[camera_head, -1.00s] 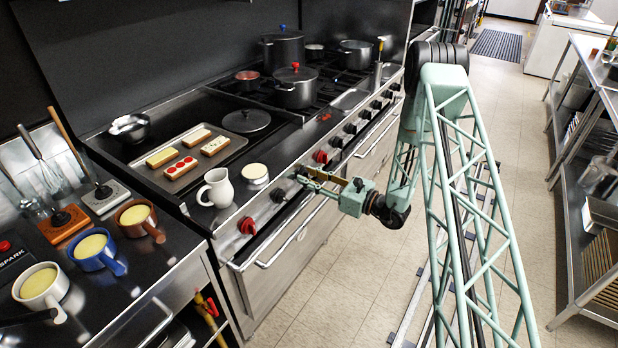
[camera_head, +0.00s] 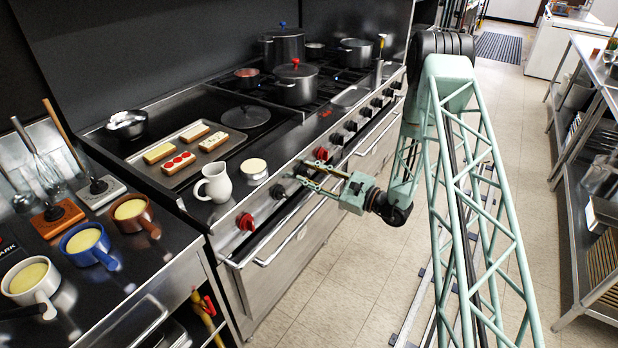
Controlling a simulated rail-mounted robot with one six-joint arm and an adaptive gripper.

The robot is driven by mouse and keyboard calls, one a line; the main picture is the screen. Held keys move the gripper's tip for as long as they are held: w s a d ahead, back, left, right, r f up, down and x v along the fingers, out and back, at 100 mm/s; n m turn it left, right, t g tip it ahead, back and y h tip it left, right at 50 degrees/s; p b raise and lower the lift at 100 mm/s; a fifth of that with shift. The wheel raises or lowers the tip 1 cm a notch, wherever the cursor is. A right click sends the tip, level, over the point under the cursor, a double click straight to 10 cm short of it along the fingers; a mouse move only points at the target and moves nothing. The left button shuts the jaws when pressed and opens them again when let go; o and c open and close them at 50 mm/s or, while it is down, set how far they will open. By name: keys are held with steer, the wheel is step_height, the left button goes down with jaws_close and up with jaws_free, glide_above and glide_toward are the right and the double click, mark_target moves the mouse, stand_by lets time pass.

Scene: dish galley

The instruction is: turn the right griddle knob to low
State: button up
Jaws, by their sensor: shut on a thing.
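The range front has a row of knobs. A red knob (camera_head: 246,221) is at the near left, a black knob (camera_head: 278,191) is to its right, and another red knob (camera_head: 322,153) shows just behind my gripper. My gripper (camera_head: 302,175) reaches left to the panel between the black knob and the farther red knob. Its fingers are closed on a knob at the panel, mostly hidden by the fingers. The pointer and setting marks cannot be read. The dark griddle (camera_head: 225,166) lies above the panel.
A white jug (camera_head: 215,183) and a small round pot with a pale top (camera_head: 254,171) stand near the griddle's front edge. A tray of slices (camera_head: 183,157) is behind them. An oven rail (camera_head: 290,233) runs below the knobs. The floor to the right is open.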

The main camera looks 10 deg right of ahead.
steer(key=shift+n+b, duration=0.55)
steer(key=shift+n, duration=0.45)
steer(key=o, duration=0.8)
steer(key=shift+o, duration=0.2)
steer(key=shift+s, duration=0.1)
steer(key=v, duration=1.2)
steer(key=shift+a, duration=0.1)
